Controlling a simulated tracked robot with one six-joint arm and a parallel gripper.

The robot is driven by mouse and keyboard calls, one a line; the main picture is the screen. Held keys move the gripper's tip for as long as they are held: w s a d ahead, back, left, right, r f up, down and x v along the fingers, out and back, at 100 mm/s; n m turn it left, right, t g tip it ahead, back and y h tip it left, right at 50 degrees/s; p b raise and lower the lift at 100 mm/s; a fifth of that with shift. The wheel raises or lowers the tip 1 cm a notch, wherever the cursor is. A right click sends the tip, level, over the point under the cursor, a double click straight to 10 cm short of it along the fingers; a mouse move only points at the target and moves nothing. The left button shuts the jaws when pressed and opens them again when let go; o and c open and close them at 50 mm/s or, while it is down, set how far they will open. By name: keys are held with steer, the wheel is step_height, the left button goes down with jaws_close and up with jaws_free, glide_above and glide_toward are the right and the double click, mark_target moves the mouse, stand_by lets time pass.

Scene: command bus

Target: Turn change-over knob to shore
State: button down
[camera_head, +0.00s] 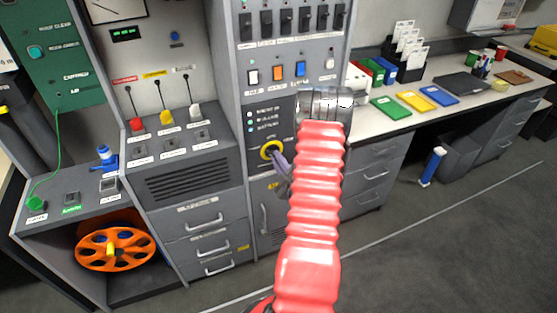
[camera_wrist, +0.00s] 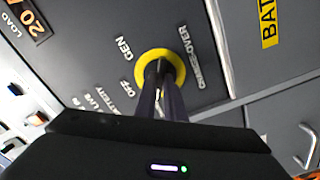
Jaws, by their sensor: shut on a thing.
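The change-over knob (camera_head: 264,149) sits on the grey cabinet front, with a yellow ring and a dark centre. In the wrist view its yellow ring (camera_wrist: 151,56) shows at the middle, beside the words GEN, OFF and CHANGE-OVER. My gripper (camera_wrist: 160,78) has both fingers close together on the knob's dark centre, shut on it. In the head view my gripper (camera_head: 275,157) reaches the knob from the right. The fingers cover the lower part of the knob. Its exact pointing direction is hard to tell, and I cannot read a SHORE label.
Indicator lights (camera_head: 250,121) sit above the knob on the same panel, and coloured switches (camera_head: 277,72) higher up. A drawer cabinet (camera_head: 205,225) with handles and an orange reel (camera_head: 90,258) stand at left. A desk (camera_head: 385,118) with folders runs right. The floor is clear.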

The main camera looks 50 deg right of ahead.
steer(key=shift+s+f+n, duration=0.1)
steer(key=shift+f+n, duration=0.1)
steer(key=shift+n, duration=0.2)
steer(key=c, duration=1.8)
jaws_free()
steer(key=shift+r, duration=0.15)
steer(key=shift+c, duration=0.2)
steer(key=shift+a, duration=0.1)
steer(key=v, duration=1.3)
steer(key=shift+s, duration=0.25)
steer(key=shift+a, duration=0.1)
